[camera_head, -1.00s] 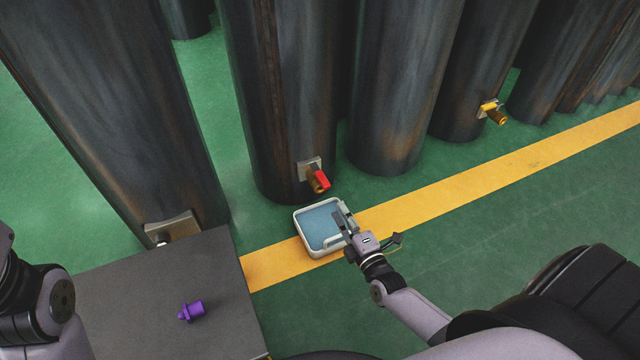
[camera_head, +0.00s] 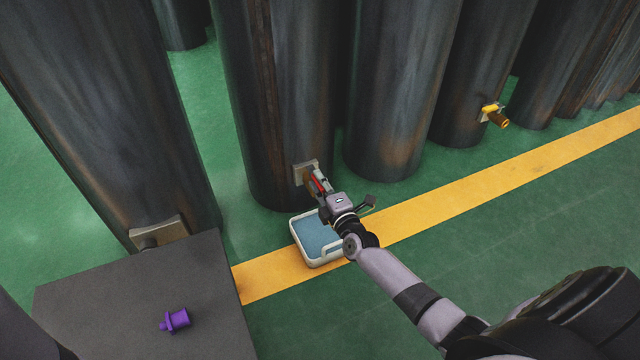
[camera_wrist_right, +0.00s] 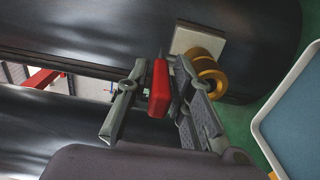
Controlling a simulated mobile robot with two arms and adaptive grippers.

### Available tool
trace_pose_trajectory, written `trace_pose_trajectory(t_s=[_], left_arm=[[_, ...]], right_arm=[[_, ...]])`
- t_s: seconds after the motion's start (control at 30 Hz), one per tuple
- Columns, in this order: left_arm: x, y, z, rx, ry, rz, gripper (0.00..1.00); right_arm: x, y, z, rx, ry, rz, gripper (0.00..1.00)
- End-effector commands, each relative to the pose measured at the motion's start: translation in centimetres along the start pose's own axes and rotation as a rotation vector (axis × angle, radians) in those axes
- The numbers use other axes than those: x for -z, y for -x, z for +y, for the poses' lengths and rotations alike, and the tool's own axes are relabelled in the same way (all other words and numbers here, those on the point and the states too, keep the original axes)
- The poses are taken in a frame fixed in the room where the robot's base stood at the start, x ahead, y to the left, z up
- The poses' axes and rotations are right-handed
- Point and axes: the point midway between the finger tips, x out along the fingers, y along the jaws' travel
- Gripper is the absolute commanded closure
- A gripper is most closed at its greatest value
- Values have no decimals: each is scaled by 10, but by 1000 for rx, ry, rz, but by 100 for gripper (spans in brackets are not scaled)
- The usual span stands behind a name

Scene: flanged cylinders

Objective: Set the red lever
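The red lever (camera_head: 318,184) is on a brass valve at the foot of a dark cylinder, mostly covered by my right gripper in the head view. In the right wrist view the lever (camera_wrist_right: 160,88) stands between the two fingers of my right gripper (camera_wrist_right: 162,72). The fingers are apart, with a gap showing on the lever's left; the right finger is close to it, and I cannot tell if it touches. The brass valve body (camera_wrist_right: 209,72) and its pale plate (camera_wrist_right: 198,42) are just beyond the right finger. My left gripper is out of the head view.
A white-rimmed blue tray (camera_head: 299,238) lies beneath my right wrist. A grey table (camera_head: 105,290) holds a purple fitting (camera_head: 175,320). A yellow-handled valve (camera_head: 493,112) is on another cylinder. The green floor is clear at right.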

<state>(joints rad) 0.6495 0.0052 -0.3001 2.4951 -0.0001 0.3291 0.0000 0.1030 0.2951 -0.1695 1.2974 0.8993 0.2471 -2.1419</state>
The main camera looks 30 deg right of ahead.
Motion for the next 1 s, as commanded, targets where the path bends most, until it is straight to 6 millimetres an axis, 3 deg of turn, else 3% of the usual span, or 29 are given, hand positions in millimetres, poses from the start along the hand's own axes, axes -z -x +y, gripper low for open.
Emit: trace_pose_trajectory(t_s=[0.13, 0.43, 1.0], left_arm=[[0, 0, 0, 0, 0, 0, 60], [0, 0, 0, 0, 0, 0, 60], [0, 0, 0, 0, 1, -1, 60]], right_arm=[[0, 0, 0, 0, 0, 0, 80], [0, 0, 0, 0, -1, 0, 100], [0, 1, 0, 0, 0, 0, 100]])
